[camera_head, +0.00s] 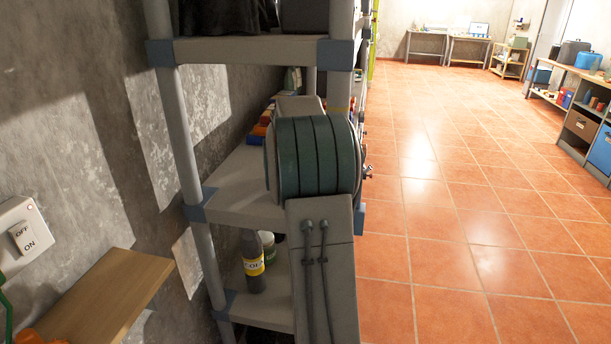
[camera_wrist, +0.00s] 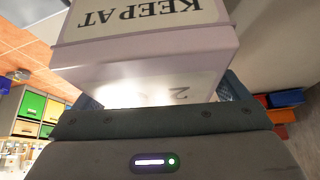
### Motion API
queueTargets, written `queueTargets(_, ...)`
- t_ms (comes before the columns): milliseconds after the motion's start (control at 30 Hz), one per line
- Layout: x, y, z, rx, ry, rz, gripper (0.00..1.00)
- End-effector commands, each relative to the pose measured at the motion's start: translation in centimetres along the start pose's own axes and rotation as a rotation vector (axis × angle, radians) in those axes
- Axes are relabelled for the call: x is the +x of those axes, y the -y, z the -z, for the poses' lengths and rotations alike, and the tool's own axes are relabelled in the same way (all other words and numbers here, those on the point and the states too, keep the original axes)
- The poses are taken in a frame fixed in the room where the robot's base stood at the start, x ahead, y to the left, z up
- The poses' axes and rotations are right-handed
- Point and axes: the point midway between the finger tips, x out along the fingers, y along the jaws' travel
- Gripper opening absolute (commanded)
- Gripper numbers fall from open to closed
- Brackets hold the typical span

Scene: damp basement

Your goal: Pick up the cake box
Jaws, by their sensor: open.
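A pale pinkish-white box, likely the cake box (camera_wrist: 150,62), fills the upper middle of the wrist view, very close. Its printing, "KEEP AT" and what looks like a "2", appears upside down. My gripper (camera_wrist: 162,92) is open, with a dark finger partly showing at each side of the box. The near part of the box lies between the fingers; I cannot tell whether either finger touches it. In the head view my arm blocks the middle of the shelf, and neither the box nor my gripper can be made out there.
A grey shelving unit (camera_head: 240,207) stands along the left wall, with a dark bottle (camera_head: 252,262) on a lower shelf. A wooden board (camera_head: 105,300) juts out at lower left. Red and blue bins (camera_wrist: 284,98) show right in the wrist view. The tiled floor (camera_head: 450,220) at right is clear.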

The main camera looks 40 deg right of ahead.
Motion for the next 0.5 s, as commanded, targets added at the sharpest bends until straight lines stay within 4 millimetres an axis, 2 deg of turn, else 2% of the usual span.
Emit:
queueTargets(67, 0.00, -0.01, 0.01, 0.000, 0.000, 0.000, 0.92)
queueTargets(200, 0.00, -0.02, 0.01, 0.000, 0.000, 0.000, 0.53)
queueTargets(300, 0.00, -0.02, 0.01, 0.000, 0.000, 0.000, 0.30)
queueTargets(333, 0.01, -0.02, 0.00, 0.000, 0.000, -0.001, 0.30)
queueTargets(367, -0.09, -0.02, 0.09, 0.001, -0.002, 0.000, 0.25)
queueTargets(500, -0.08, -0.02, 0.09, 0.001, -0.002, 0.000, 0.25)
